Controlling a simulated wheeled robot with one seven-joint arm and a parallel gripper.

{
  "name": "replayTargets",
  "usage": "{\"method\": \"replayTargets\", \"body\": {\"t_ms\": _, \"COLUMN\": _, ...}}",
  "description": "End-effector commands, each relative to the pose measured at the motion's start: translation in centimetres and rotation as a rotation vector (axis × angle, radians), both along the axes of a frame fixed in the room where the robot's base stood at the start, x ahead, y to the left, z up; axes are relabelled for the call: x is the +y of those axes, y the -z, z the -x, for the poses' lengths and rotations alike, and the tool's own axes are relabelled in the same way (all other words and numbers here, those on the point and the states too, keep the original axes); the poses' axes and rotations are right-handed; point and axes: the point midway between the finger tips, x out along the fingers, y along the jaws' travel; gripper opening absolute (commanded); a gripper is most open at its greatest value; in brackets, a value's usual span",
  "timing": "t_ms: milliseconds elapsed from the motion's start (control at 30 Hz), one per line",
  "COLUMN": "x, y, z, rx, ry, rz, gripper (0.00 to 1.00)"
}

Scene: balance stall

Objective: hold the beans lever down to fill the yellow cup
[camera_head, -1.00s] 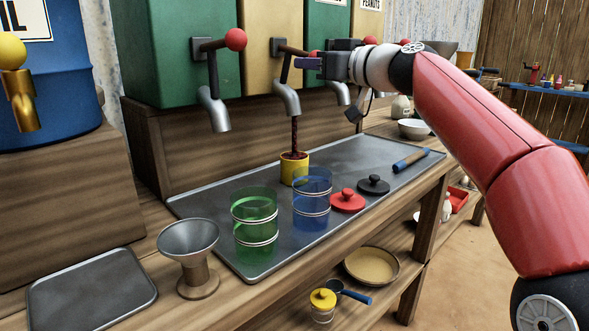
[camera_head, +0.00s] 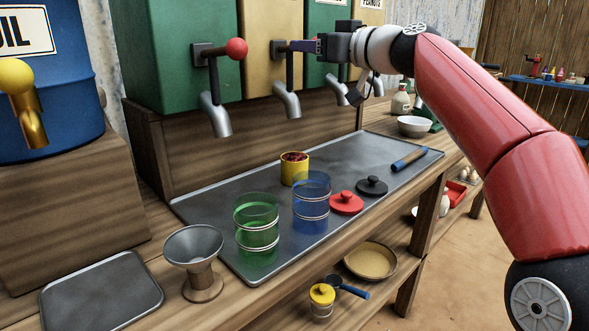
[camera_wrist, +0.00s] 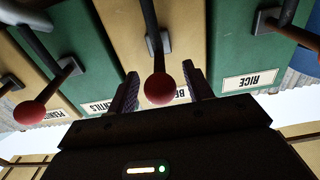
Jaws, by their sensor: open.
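The yellow cup (camera_head: 293,175) stands upright on the metal tray (camera_head: 352,158) below the beans spout (camera_head: 287,101). Dark red beans (camera_head: 294,157) show heaped at its rim, and no stream falls from the spout. The beans lever (camera_head: 290,72) stands raised on the yellow dispenser; my gripper (camera_head: 302,46) hides its knob in the head view. In the wrist view, the lever's red knob (camera_wrist: 160,89) sits between the two spread fingers of my gripper, with a gap on each side. The label behind it is partly hidden.
A green transparent cup (camera_head: 256,228) and a blue one (camera_head: 311,203) stand at the tray's front. Red and black lids (camera_head: 372,186) and a blue-handled tool (camera_head: 409,159) lie to the right. Neighbouring levers flank mine, one with a red knob (camera_head: 237,49).

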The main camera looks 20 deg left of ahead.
Motion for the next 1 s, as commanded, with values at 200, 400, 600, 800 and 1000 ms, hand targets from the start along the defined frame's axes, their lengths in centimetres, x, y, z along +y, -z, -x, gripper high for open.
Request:
{"method": "replayTargets", "body": {"t_ms": 200, "x": -0.6, "y": 0.2, "z": 0.2, "rx": -0.001, "ry": 0.002, "rz": -0.001, "gripper": 0.51}}
{"method": "replayTargets", "body": {"t_ms": 400, "x": -2.4, "y": 0.4, "z": 1.0, "rx": -0.001, "ry": 0.002, "rz": 0.0, "gripper": 0.51}}
{"method": "replayTargets", "body": {"t_ms": 600, "x": -4.3, "y": 0.4, "z": 1.7, "rx": -0.001, "ry": 0.001, "rz": 0.0, "gripper": 0.51}}
{"method": "replayTargets", "body": {"t_ms": 800, "x": -6.2, "y": 0.3, "z": 2.5, "rx": -0.001, "ry": 0.002, "rz": 0.0, "gripper": 0.51}}
{"method": "replayTargets", "body": {"t_ms": 1000, "x": -7.3, "y": 0.2, "z": 3.0, "rx": 0.0, "ry": 0.0, "rz": 0.001, "gripper": 0.51}}
